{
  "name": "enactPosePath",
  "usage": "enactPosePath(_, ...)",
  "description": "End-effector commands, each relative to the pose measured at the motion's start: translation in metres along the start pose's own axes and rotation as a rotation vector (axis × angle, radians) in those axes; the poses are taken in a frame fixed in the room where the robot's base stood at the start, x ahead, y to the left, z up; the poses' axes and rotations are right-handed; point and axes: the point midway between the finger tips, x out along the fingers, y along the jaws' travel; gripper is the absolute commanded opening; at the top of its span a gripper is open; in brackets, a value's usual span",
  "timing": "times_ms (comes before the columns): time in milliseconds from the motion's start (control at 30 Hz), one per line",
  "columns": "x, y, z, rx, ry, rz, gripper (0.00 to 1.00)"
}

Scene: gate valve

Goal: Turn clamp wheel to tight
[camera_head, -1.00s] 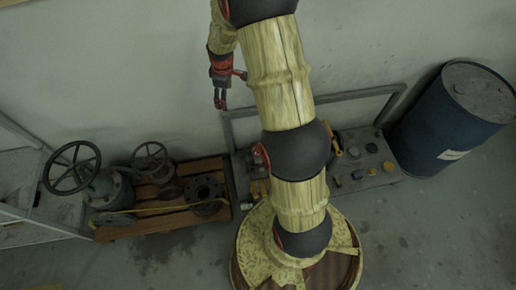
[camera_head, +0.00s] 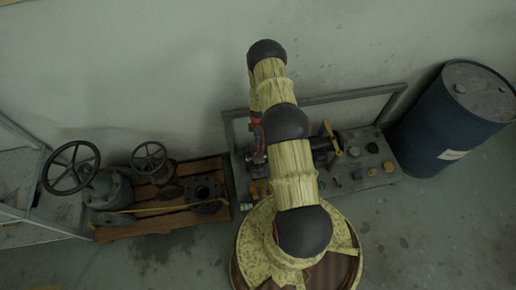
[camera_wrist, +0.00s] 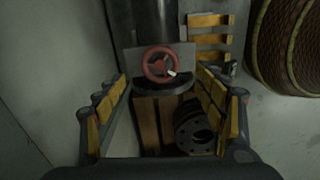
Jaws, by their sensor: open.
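The clamp wheel (camera_wrist: 161,64) is a small red spoked handwheel with a pale mark at its lower right. It is in front of a grey plate (camera_wrist: 184,52), with a dark cylinder behind. In the wrist view my gripper (camera_wrist: 163,80) is open, its yellow-padded fingers to the left and right of the wheel. The wheel appears between the fingertips and no finger visibly touches it; how far ahead it lies is hard to tell. In the head view my arm hides the gripper, and I cannot make out the red wheel there.
Dark handwheel valves (camera_head: 71,167) and a round flange (camera_head: 204,190) stand on a wooden pallet (camera_head: 160,222) at left. A metal bench (camera_head: 382,182) with small parts is behind my arm. A blue barrel (camera_head: 450,120) stands at right. The right foreground floor is clear.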

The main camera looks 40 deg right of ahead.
Motion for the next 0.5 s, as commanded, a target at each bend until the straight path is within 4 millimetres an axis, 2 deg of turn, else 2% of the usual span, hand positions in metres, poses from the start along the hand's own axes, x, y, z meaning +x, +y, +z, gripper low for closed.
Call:
enactPosePath(300, 0.051, -0.001, 0.000, 0.001, 0.000, 0.000, 0.70)
enactPosePath(500, 0.066, 0.000, -0.001, 0.001, 0.000, 0.001, 0.70)
